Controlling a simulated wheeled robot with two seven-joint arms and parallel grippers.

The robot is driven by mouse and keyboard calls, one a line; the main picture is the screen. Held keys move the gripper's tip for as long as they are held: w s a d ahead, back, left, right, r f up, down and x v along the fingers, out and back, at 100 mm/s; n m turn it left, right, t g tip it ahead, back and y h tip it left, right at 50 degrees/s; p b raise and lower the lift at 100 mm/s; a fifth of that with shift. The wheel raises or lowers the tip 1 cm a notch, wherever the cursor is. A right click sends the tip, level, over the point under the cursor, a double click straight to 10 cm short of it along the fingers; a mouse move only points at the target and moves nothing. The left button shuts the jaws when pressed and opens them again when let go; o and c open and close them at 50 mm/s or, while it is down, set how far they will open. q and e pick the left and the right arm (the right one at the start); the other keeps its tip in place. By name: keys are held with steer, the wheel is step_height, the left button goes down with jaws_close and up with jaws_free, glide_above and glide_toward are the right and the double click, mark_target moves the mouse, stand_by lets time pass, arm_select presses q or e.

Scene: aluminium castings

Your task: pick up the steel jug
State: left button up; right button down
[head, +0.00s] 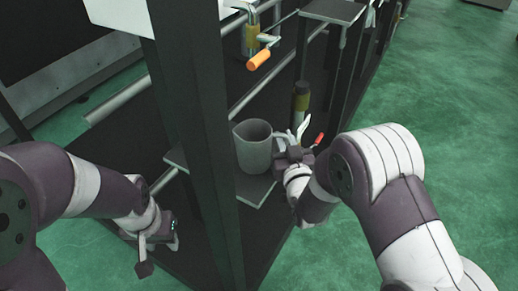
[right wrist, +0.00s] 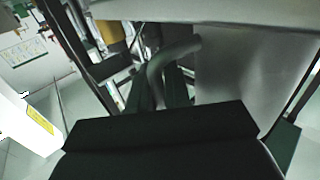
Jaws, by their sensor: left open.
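The steel jug (head: 254,150) is a grey, open-topped vessel standing upright on a small dark plate (head: 258,190) in the head view. Its handle is on the right side. My right gripper (head: 290,152) is at the handle side, close to the jug; its fingertips are hard to make out. In the right wrist view the jug's grey wall (right wrist: 250,75) fills the right, and the curved handle (right wrist: 165,65) comes down in front of the dark gripper body, which hides its lower end. Whether the fingers close on the handle cannot be told. My left gripper (head: 157,255) is open and empty, low at the left.
A thick dark post (head: 205,130) stands left of the jug, between my two arms. An orange-handled crank (head: 258,60) is behind, above the jug. A dark upright cylinder (head: 300,103) and a red-tipped lever (head: 318,139) are near my right gripper. Green floor is open at the right.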

steer(key=shift+r, duration=0.15)
steer(key=shift+r+p, duration=0.4)
steer(key=shift+r, duration=0.2)
steer(key=w+d+r+p, duration=0.3)
steer(key=w+d+r, duration=0.1)
steer(key=d+r, duration=0.5)
steer(key=shift+w+d+r+p, duration=0.25)
steer(key=shift+d+r+p, duration=0.1)
steer(key=shift+d, duration=0.5)
